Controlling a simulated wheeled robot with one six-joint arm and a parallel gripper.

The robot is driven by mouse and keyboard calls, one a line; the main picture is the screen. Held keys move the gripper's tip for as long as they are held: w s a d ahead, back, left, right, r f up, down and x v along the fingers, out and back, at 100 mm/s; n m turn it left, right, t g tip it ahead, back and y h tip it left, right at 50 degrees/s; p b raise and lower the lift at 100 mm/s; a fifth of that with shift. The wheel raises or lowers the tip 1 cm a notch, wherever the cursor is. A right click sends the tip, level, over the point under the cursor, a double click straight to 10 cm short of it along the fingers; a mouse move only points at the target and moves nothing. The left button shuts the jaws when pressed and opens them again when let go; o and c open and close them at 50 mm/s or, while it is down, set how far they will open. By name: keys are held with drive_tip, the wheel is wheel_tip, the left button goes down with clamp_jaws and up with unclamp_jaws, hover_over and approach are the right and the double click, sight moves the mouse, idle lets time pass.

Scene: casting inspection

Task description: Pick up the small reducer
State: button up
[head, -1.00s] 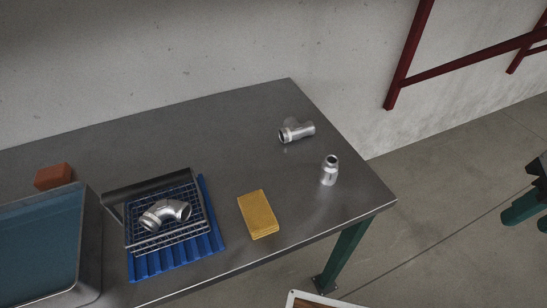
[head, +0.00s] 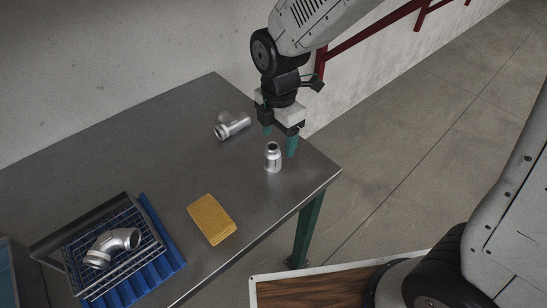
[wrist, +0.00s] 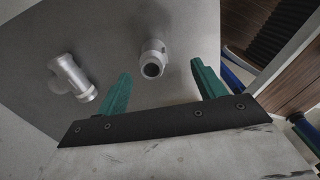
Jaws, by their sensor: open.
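The small reducer (head: 272,157) is a silver, tapered metal fitting with a narrower open top. It stands upright near the right end of the grey metal table (head: 150,150). In the wrist view the reducer (wrist: 152,60) lies ahead of and roughly between the finger directions, with its round opening facing the camera. My gripper (head: 280,143) is open and empty above the table, close to the reducer; its green fingertips also show in the wrist view (wrist: 160,80). No contact with the reducer is visible.
A silver tee fitting (head: 232,126) lies just left of the reducer, also in the wrist view (wrist: 72,78). A wire basket (head: 140,262) holding an elbow (head: 110,246) sits on a blue ribbed mat (head: 165,258).

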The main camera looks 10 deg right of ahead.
sight(272, 157)
drive_tip(key=shift+w+a+f+n, duration=0.1)
drive_tip(key=shift+a+f+n, duration=0.4)
drive_tip(key=shift+f, duration=0.3)
drive_tip(key=f, duration=0.7)
drive_tip(key=shift+w+f, duration=0.1)
drive_tip(key=shift+w, duration=0.3)
drive_tip(key=shift+a, duration=0.1)
drive_tip(key=c, duration=1.3)
